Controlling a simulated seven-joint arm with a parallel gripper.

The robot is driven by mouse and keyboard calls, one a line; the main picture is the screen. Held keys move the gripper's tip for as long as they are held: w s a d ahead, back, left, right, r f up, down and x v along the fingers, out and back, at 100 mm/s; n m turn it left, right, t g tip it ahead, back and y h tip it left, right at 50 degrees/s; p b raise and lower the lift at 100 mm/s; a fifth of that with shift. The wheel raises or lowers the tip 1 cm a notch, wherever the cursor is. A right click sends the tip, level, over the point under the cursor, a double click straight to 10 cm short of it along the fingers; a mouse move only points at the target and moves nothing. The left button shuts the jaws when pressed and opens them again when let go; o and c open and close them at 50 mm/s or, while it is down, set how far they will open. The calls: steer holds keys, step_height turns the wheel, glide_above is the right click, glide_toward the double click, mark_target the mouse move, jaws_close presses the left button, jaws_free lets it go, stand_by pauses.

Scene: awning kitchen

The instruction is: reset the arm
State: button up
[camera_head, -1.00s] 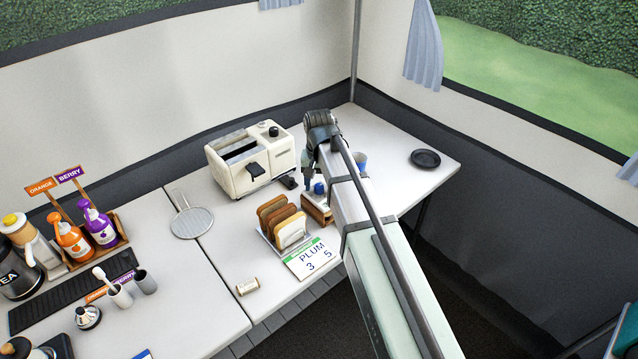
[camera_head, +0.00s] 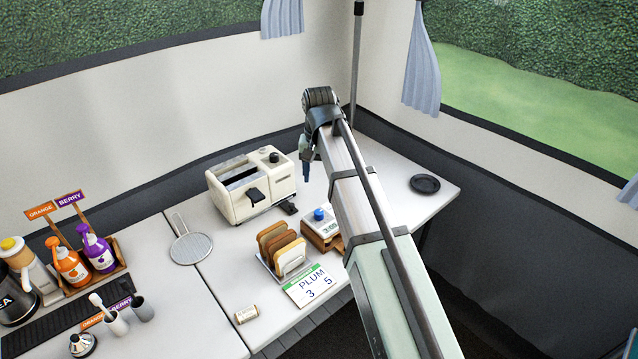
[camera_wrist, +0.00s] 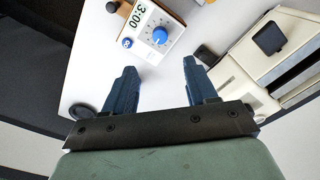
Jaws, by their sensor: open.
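My gripper (camera_wrist: 160,85) is open and empty in the wrist view, its two blue fingers apart above the white table. In the head view my gripper (camera_head: 306,172) hangs above the table beside the toaster's right end, partly hidden by my arm. The timer (camera_head: 321,226) with a blue knob stands on the table below it. In the wrist view the timer (camera_wrist: 150,32) reads 3:00 and lies beyond the fingertips, apart from them.
A cream toaster (camera_head: 250,184) stands at the back. A bread rack (camera_head: 268,266) and a PLUM card (camera_head: 311,286) are near the front edge. A dark plate (camera_head: 425,184) lies at right. A strainer (camera_head: 191,248) and bottles (camera_head: 97,252) are left.

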steer(key=shift+r, duration=0.4)
